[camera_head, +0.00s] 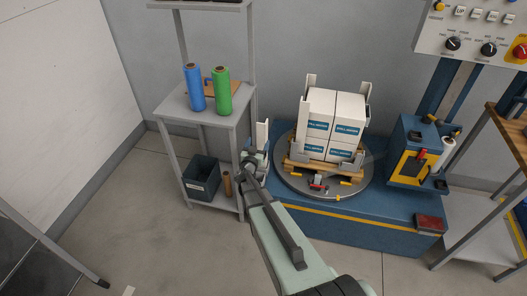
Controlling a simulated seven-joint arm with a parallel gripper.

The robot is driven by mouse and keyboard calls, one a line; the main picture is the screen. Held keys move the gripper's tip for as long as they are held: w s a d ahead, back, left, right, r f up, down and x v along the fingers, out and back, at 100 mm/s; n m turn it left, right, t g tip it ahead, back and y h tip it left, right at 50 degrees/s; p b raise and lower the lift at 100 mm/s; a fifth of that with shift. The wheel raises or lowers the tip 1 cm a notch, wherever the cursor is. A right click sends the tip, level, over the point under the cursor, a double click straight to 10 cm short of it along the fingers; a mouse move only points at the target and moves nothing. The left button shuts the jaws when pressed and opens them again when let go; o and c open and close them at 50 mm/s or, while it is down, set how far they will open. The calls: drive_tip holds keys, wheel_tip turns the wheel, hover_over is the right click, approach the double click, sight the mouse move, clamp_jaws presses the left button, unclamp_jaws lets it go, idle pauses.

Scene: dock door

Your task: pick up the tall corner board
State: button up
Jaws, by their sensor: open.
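Several pale corner boards stand at the edges of a stack of white boxes (339,112). The tallest-looking corner board (301,125) is upright at the stack's front left corner.
The stack sits on a wooden pallet (296,160) on a round turntable (287,183). At left, a grey shelf (174,102) holds a blue roll (193,89) and a green roll (222,92), with a dark bin (202,178) below. A blue wrapping machine (408,153) stands right.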

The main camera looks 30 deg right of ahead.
sight(261, 135)
drive_tip(key=shift+x, duration=2.6)
drive_tip(key=shift+a+f, duration=0.1)
drive_tip(key=shift+f, duration=0.05)
clamp_jaws()
